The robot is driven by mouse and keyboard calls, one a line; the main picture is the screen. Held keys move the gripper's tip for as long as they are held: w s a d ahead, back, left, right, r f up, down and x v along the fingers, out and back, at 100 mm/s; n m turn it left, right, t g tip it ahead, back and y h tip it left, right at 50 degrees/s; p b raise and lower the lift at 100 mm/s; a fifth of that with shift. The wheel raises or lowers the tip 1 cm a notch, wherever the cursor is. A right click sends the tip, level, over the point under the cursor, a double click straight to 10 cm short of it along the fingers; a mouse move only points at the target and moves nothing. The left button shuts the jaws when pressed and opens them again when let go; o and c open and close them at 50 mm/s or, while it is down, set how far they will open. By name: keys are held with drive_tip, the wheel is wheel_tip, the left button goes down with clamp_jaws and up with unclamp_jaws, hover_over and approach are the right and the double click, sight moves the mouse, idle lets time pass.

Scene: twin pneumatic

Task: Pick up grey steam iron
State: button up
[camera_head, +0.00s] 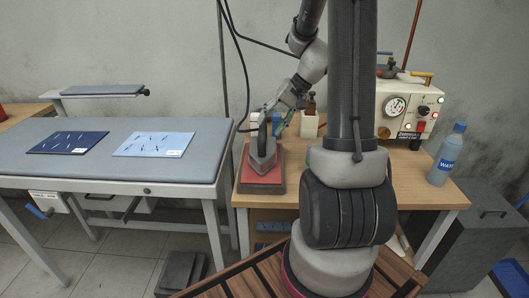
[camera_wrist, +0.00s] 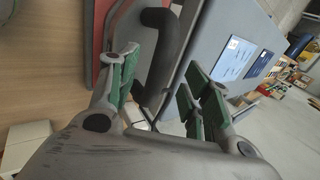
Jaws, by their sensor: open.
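The grey steam iron (camera_head: 262,158) rests on a red pad (camera_head: 252,183) with a dark base, at the left end of the wooden table. Its dark handle stands up at the top. My gripper (camera_head: 279,122) is just above and to the right of the iron, close to the handle. In the wrist view, my gripper (camera_wrist: 161,62) is open, and its green-padded fingers lie on either side of the dark iron handle (camera_wrist: 158,58). I cannot tell whether a finger touches it. The iron's body is partly hidden there.
A white holder (camera_head: 310,126) is right of my gripper. A control box (camera_head: 409,106) and water bottle (camera_head: 447,155) stand farther right.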

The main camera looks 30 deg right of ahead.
sight(265, 129)
drive_tip(key=x, duration=0.5)
drive_tip(key=shift+w+f, duration=0.15)
drive_tip(key=shift+w, duration=0.05)
drive_tip(key=shift+a, duration=0.1)
clamp_jaws()
